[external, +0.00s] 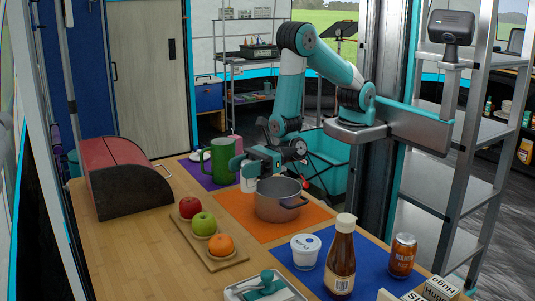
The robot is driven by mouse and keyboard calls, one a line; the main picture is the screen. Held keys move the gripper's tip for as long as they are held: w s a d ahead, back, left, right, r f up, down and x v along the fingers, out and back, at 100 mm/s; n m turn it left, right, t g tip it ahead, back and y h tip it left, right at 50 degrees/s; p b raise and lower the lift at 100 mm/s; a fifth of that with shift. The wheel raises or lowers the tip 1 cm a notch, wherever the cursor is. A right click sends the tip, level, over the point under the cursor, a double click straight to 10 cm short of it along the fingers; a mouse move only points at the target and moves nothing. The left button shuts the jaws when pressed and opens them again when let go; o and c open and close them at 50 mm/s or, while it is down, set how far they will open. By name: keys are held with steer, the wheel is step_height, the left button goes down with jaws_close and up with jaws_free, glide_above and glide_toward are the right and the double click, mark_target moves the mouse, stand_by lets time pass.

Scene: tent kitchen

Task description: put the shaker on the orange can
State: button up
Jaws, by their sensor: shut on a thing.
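The orange can (402,257) stands upright on the blue mat at the right front of the table, its top clear. My gripper (249,166) is at the back of the table, just behind and left of the grey pot, far from the can. It is shut on a small white thing (249,182), which seems to be the shaker. The pot hides part of the white thing, and I cannot tell whether it touches the table.
The grey pot (278,200) is on an orange mat (236,205). A brown sauce bottle (341,262) and white tub (305,250) stand left of the can. A green mug (222,162) is beside my gripper.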

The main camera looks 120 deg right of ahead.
steer(key=s+a+r+n+g+y+p, duration=0.1)
steer(key=s+a+r+n+g+y, duration=0.1)
steer(key=a, duration=0.8)
steer(key=s+a+r+n+g+y+p, duration=0.2)
steer(key=s+a+r+y, duration=0.3)
steer(key=a, duration=0.5)
steer(key=s+a+r+n+g+y+p, duration=0.2)
steer(key=s+a+r+n+y, duration=0.2)
steer(key=a+r, duration=0.3)
steer(key=a, duration=0.3)
steer(key=s+a+r+n+g, duration=0.1)
steer(key=s+a, duration=0.1)
steer(key=s+a+r+n+g+y, duration=0.1)
steer(key=s+a+r, duration=0.1)
steer(key=s+a, duration=0.1)
steer(key=s+a+r+n+g+y+p, duration=0.1)
steer(key=s+a+g, duration=0.1)
steer(key=s, duration=0.1)
steer(key=shift+s+a+r, duration=0.15)
steer(key=shift+a+r, duration=0.15)
steer(key=shift+a, duration=0.05)
steer(key=b, duration=0.7)
glide_above(410, 242)
step_height(410, 242, down, 15)
steer(key=shift+n+g+y, duration=0.3)
steer(key=shift+g, duration=0.1)
steer(key=shift+f+b, duration=1.15)
steer(key=shift+f, duration=1.15)
steer(key=shift+f, duration=0.1)
